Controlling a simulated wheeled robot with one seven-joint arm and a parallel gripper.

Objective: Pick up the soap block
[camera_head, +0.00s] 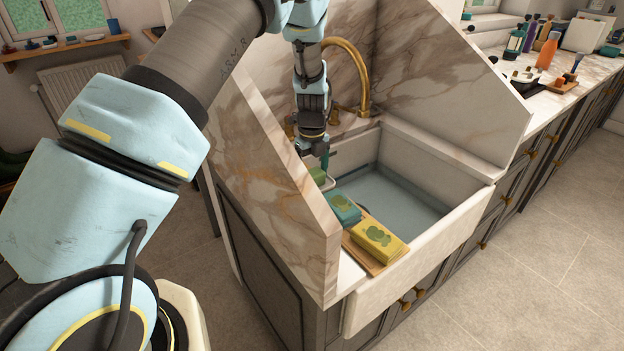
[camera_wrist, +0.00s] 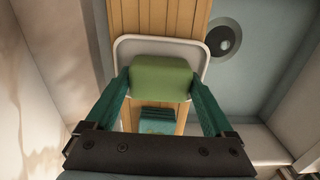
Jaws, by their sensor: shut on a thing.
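The green soap block (camera_wrist: 160,76) sits between the two teal fingers of my gripper (camera_wrist: 160,88) in the wrist view. The fingers press on its left and right sides. A white soap dish (camera_wrist: 160,44) shows behind and around the block; I cannot tell whether the block still touches it. In the head view my gripper (camera_head: 319,164) points down at the left side of the sink, and the soap block (camera_head: 317,176) shows as a small green patch, partly hidden by the marble panel.
A wooden board (camera_head: 363,258) on the sink's near left rim bears a teal packet (camera_head: 342,208) and a yellow packet (camera_head: 377,239). The marble side panel (camera_head: 290,190) stands close at left. The brass tap (camera_head: 362,80) rises behind. The sink basin (camera_head: 395,195) to the right is open.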

